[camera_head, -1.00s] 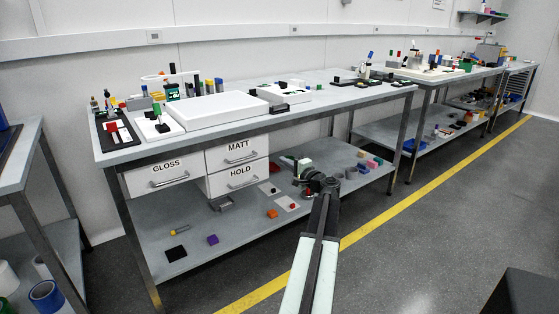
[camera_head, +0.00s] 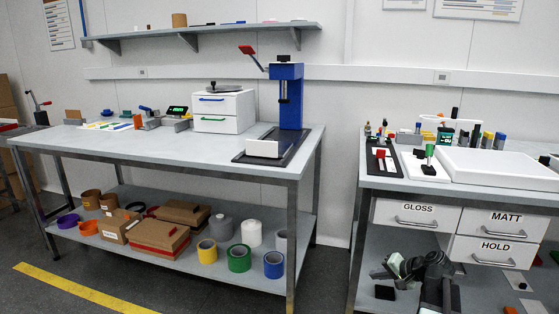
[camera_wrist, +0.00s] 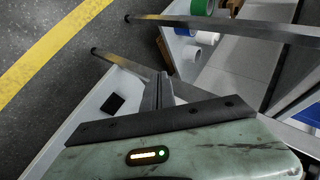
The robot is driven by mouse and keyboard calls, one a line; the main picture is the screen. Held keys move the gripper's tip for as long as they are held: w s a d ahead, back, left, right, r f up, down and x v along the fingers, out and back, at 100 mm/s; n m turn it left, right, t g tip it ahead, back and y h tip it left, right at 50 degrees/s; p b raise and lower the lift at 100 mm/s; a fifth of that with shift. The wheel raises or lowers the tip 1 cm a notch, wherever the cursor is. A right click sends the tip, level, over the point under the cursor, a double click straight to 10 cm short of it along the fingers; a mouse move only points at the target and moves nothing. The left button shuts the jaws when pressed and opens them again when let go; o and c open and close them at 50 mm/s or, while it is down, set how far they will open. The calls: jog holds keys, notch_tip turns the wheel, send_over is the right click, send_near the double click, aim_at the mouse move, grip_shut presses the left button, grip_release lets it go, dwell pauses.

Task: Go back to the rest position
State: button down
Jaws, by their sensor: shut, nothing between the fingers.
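My gripper (camera_head: 384,273) shows in the head view at the lower right, in front of the right bench and below its GLOSS drawer. My dark arm joints are beside it. In the wrist view my gripper (camera_wrist: 159,82) has its fingers together with nothing between them. They point toward a bench's lower shelf and legs. Nothing is held.
The right bench (camera_head: 508,198) has drawers and a white tray (camera_head: 495,168). The left bench (camera_head: 180,147) carries a blue press (camera_head: 290,95), with tape rolls and boxes on its lower shelf. Yellow line (camera_head: 80,290) marks the open floor. A gap separates the benches.

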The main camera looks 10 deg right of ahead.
jog(key=s+a+f+n+g+h, duration=0.1)
jog(key=s+a+f+n+g, duration=0.25)
jog(key=a, duration=0.65)
jog(key=s+a+f+n+g+h, duration=0.2)
jog(key=s+a+n, duration=0.15)
jog(key=a, duration=0.65)
jog(key=s+a+f+n+g+h, duration=0.1)
jog(key=s+a+f+n+g, duration=0.2)
jog(key=a, duration=0.7)
notch_tip(320, 180, up, 38)
jog(key=p, duration=3.7)
jog(key=shift+s+d+m, duration=0.2)
jog(key=shift+d+m, duration=0.1)
jog(key=shift+m, duration=0.1)
